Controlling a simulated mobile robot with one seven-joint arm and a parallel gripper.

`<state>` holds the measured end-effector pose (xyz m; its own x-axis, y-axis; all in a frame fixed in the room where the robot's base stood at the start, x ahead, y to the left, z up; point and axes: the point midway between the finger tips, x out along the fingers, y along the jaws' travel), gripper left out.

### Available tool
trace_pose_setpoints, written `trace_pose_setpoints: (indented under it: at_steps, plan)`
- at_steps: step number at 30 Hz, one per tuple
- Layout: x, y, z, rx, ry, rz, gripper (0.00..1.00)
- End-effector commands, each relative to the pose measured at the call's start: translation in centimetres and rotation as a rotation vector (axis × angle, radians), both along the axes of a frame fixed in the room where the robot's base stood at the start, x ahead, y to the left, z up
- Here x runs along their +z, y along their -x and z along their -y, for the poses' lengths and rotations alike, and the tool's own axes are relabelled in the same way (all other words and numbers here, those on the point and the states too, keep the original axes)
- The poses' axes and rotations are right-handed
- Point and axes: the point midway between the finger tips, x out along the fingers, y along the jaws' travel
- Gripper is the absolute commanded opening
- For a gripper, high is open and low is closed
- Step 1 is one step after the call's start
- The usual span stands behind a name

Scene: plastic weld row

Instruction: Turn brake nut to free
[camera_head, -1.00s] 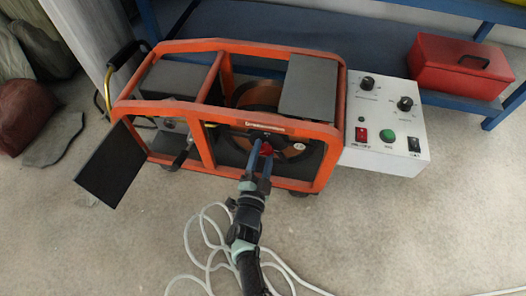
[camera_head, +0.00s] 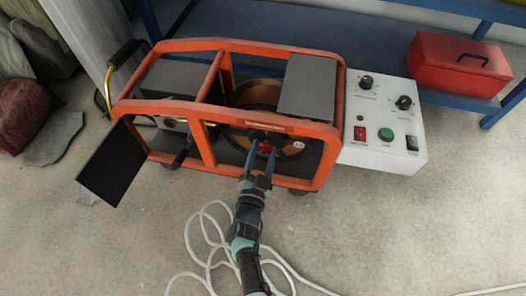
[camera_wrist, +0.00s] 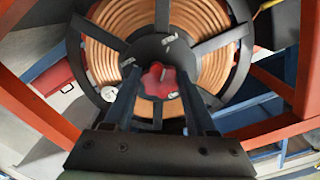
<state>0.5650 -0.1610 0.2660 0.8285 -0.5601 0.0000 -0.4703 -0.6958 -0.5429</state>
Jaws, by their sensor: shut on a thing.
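The brake nut (camera_wrist: 159,80) is a red lobed knob at the centre of the black spool hub. In the head view the nut (camera_head: 265,148) shows as a small red patch between my fingers. The spool (camera_wrist: 206,37) carries copper-coloured wire behind black spokes. My gripper (camera_head: 259,156) reaches in from the front of the orange frame (camera_head: 290,128). In the wrist view my gripper (camera_wrist: 160,92) has one finger on each side of the nut, shut on it. The exact contact at the fingertips is hard to see.
A white control box (camera_head: 385,130) with knobs and switches stands right of the frame. A black open panel (camera_head: 113,165) hangs at its left. A white cable (camera_head: 200,240) lies on the floor near my arm. A red toolbox (camera_head: 462,65) sits on the blue shelf.

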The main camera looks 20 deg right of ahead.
Motion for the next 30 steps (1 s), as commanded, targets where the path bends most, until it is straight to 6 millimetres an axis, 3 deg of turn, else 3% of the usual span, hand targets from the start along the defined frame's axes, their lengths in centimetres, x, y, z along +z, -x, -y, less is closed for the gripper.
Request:
trace_pose_setpoints:
  at_steps: [4, 5, 9, 20, 23, 30]
  plan:
    - [-0.1, 0.1, 0.0, 0.001, 0.003, -0.003, 0.01]
    - [-0.1, 0.1, 0.0, 0.001, 0.003, -0.003, 0.62]
    - [-0.1, 0.1, 0.0, 0.001, 0.001, -0.002, 0.86]
    - [0.1, 0.3, -0.3, 0.001, 0.001, -0.001, 0.86]
    - [0.3, 1.3, -1.0, 0.004, 0.0, -0.004, 0.86]
    - [0.4, 5.6, -4.0, 0.008, 0.001, -0.006, 0.86]
